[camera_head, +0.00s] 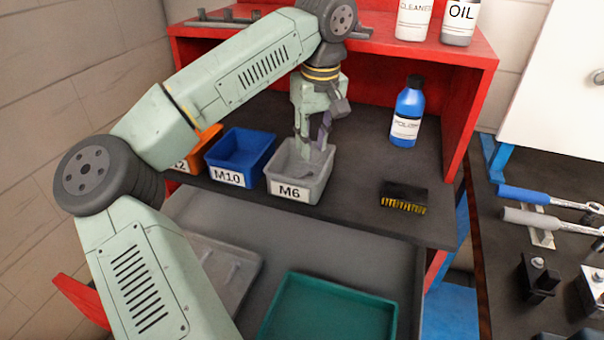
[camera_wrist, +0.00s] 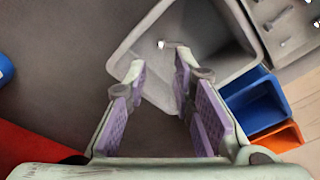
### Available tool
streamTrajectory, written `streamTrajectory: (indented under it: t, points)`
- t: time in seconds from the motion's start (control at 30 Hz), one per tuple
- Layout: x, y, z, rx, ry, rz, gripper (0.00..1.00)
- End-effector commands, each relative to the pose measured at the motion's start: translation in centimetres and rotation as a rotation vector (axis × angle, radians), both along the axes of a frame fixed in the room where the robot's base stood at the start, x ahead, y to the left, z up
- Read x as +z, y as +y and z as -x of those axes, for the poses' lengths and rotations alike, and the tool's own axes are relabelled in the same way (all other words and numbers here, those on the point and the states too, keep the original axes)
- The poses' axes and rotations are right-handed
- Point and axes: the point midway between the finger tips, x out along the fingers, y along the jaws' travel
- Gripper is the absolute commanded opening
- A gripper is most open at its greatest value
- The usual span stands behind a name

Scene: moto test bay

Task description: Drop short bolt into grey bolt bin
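The grey bolt bin (camera_head: 317,188), labelled M6, stands on the dark bench shelf. It also fills the upper middle of the wrist view (camera_wrist: 134,43). My gripper (camera_head: 314,147) points down over this bin, with its fingertips at or just inside the opening. In the wrist view its purple-padded fingers (camera_wrist: 160,64) are apart with nothing held between them. A small pale metal piece, which looks like the short bolt (camera_wrist: 167,44), shows beyond the fingertips and appears to lie in the bin. In the head view the bolt cannot be made out.
A blue M10 bin (camera_head: 240,157) and an orange bin (camera_head: 206,136) stand left of the grey bin. A blue polish bottle (camera_head: 407,113) and a black block with yellow bristles (camera_head: 404,196) are to the right. A teal tray (camera_head: 330,312) lies in front, lower down.

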Motion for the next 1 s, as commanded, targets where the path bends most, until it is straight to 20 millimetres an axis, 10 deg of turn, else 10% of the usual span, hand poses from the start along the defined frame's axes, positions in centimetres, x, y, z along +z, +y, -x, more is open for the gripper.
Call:
streamTrajectory:
  t: [0.43, 1.0]
  points:
    - [0.8, -0.1, 0.1, 0.000, -0.001, 0.000, 0.29]
    - [11.0, -0.6, 1.2, 0.002, -0.001, -0.002, 0.29]
